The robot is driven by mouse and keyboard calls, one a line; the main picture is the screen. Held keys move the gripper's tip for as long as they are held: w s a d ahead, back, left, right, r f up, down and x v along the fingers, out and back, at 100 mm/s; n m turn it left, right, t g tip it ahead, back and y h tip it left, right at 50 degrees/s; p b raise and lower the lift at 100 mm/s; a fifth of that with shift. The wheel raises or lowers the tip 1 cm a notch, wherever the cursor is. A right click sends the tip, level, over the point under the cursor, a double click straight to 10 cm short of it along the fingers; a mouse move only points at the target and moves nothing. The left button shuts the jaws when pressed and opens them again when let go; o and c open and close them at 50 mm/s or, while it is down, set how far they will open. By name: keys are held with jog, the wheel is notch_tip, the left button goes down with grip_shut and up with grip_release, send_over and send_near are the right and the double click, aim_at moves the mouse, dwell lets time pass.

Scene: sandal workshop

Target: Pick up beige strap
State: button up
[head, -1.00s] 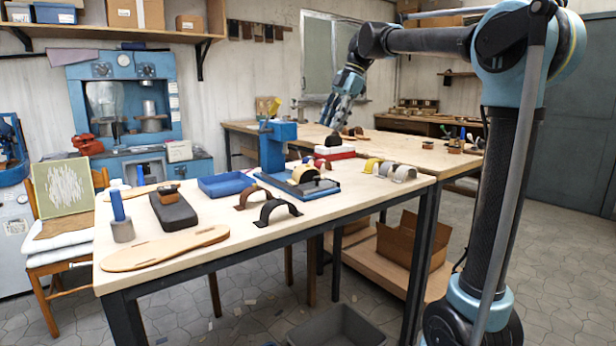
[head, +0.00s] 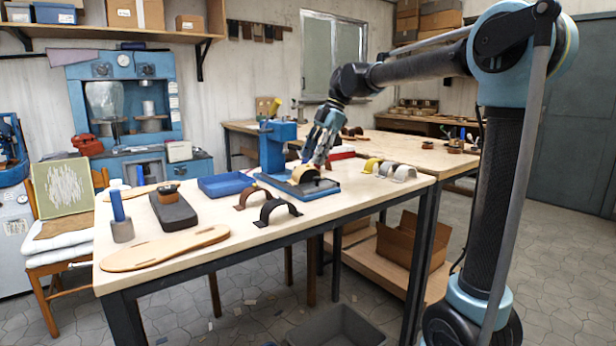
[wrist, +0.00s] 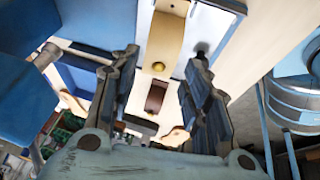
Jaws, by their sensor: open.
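The beige strap (head: 303,174) is an arched piece on the blue-edged plate (head: 328,189) near the middle of the bench. In the wrist view the strap (wrist: 167,40) shows as a tan band with a round yellow spot, ahead of and between my fingertips. My gripper (head: 316,161) points down just above the strap and partly covers it in the head view. In the wrist view my gripper (wrist: 165,52) has its fingers wide apart, with nothing between them. I cannot tell how small the gap to the strap is.
A blue press (head: 276,148) stands close at the left of my gripper. A blue tray (head: 226,185) and dark arched strap (head: 277,207) lie further left. Yellow and pale straps (head: 402,172) stand to the right. A long insole (head: 165,249) lies at the front left.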

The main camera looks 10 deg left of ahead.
aim_at(307, 167)
jog(key=shift+x, duration=2.6)
jog(key=shift+a, duration=0.1)
jog(key=shift+c, duration=0.3)
jog(key=c, duration=0.6)
jog(key=shift+c, duration=0.2)
